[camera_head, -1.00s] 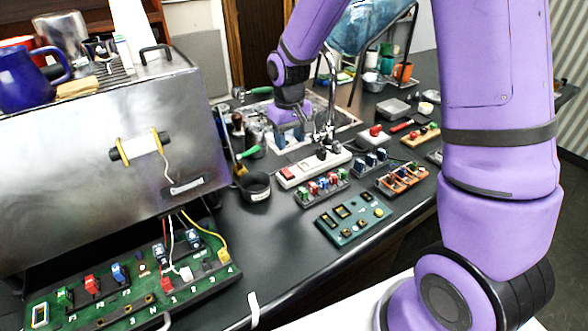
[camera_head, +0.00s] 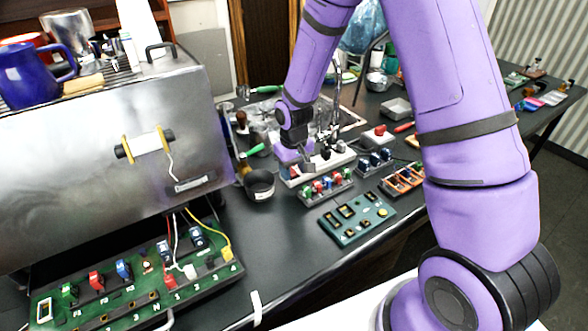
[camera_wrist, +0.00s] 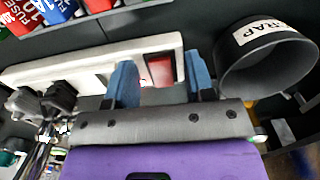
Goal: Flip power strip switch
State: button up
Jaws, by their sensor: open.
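The white power strip (camera_head: 341,160) lies on the dark bench, partly hidden behind my arm in the head view. In the wrist view the power strip (camera_wrist: 60,73) runs across the upper left, with its red switch (camera_wrist: 160,70) near its right end. My gripper (camera_wrist: 160,82) is open, and its two blue fingers stand on either side of the red switch in that view. I cannot tell whether the fingers touch the strip. Black plugs (camera_wrist: 45,100) sit in the strip's left part. In the head view my gripper's fingers are mostly hidden.
A dark cup labelled SCRAP (camera_wrist: 265,60) stands right beside the gripper; it also shows in the head view (camera_head: 259,186). A rack of coloured fuses (camera_head: 325,187) and a green board (camera_head: 356,218) lie in front of the strip. The metal brewer (camera_head: 110,150) stands at left.

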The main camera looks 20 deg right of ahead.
jog(key=shift+c, duration=0.5)
grip_shut()
jog(key=shift+w+r+g+h, duration=0.1)
jog(key=shift+w+g+h, duration=0.1)
jog(key=shift+g, duration=0.55)
jog(key=shift+w+g+h, duration=0.1)
jog(key=shift+w+g, duration=0.05)
jog(key=shift+g, duration=0.6)
jog(key=shift+o, duration=0.5)
grip_release()
jog(key=shift+r, duration=0.1)
jog(key=v, duration=1)
jog(key=shift+r, duration=0.35)
